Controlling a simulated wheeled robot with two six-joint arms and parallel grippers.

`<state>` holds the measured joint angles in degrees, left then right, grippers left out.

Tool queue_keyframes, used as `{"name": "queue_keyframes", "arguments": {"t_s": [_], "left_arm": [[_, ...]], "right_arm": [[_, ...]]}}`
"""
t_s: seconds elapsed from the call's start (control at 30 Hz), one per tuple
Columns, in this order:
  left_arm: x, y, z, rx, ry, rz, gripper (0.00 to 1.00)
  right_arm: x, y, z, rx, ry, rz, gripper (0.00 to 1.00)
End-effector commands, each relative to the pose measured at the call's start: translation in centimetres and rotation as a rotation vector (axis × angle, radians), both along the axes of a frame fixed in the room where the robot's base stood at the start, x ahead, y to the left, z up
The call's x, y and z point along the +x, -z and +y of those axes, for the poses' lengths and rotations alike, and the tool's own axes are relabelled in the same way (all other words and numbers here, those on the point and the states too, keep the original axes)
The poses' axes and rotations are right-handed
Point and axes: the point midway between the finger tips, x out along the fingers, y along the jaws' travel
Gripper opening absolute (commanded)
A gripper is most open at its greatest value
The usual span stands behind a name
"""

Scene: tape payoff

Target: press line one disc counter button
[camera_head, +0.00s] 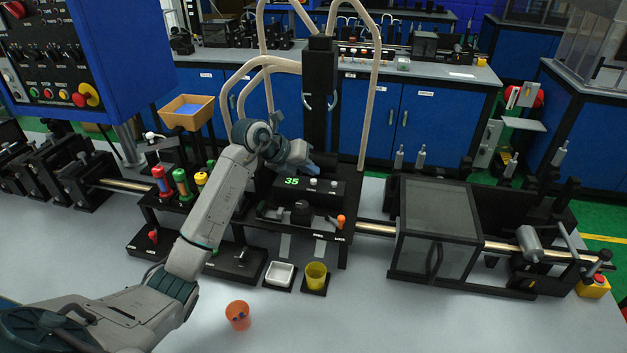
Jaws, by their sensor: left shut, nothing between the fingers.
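The counter is a black box (322,190) in the middle of the bench, with a green lit display (291,181) reading 35. Two small pale round buttons, a left one (312,182) and a right one (333,184), sit to the right of the digits. My left arm reaches in from the left. My left gripper (308,167) is shut and empty, just above and behind the box near the display and the left button. I cannot tell whether it touches anything. My right gripper is out of view.
Red, green and yellow handles (180,183) stand left of the counter. Below are a white tray (280,274), a yellow cup (315,275) and an orange cup (238,315). A clear-sided black enclosure (435,230) stands right. Pale curved tubes (371,90) rise behind. The front right bench is clear.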

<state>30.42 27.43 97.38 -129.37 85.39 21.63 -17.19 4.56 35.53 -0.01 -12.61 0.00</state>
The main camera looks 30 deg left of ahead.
Motion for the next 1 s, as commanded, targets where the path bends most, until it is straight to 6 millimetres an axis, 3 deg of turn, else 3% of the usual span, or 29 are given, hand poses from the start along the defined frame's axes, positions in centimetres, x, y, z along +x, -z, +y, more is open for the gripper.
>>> {"name": "queue_keyframes", "arguments": {"t_s": [1.0], "left_arm": [[0.0, 1.1, 0.0, 0.000, 0.000, 0.000, 0.00]], "right_arm": [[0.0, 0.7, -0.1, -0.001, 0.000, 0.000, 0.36]]}}
